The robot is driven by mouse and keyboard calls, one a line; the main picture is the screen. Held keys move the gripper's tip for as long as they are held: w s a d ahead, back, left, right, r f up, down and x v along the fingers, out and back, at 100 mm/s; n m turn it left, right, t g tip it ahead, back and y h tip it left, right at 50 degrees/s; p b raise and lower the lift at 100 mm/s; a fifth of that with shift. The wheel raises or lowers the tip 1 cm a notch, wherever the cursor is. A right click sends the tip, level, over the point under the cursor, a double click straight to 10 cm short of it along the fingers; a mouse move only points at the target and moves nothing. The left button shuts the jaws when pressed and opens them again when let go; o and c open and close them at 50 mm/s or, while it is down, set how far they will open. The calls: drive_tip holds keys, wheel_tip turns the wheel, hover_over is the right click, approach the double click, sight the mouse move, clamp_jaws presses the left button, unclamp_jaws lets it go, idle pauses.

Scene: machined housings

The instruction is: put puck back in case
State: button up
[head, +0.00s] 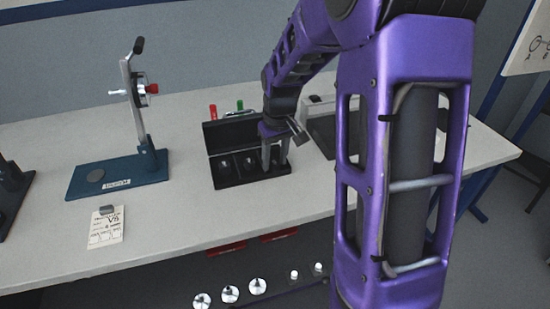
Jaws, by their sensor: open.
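A black case (218,181) lies open on the bench, with its lid raised at the back. Small round grey pieces (249,163) show in its left and middle compartments. My gripper (276,168) points down over the case's right part, with its two fingers apart. The fingers cover part of the right compartment, so I cannot tell whether a puck lies between them or whether they touch the case. A flat grey disc (96,176) shows on the blue base of the stand at left; I cannot tell whether it is a loose puck.
A blue stand (140,170) with an upright lever is left of the case. A paper tag (106,227) lies in front of it. Red and green items (213,111) stand behind the case. Another dark case (322,132) is at right, partly behind my arm. Bench is clear around the tag.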

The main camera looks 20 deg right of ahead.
wheel_tip(320, 180, up, 12)
drive_tip(key=s+p, duration=0.1)
drive_tip(key=p, duration=0.1)
drive_tip(key=shift+s+d, duration=0.15)
drive_tip(key=shift+s, duration=0.1)
drive_tip(key=shift+r, duration=0.1)
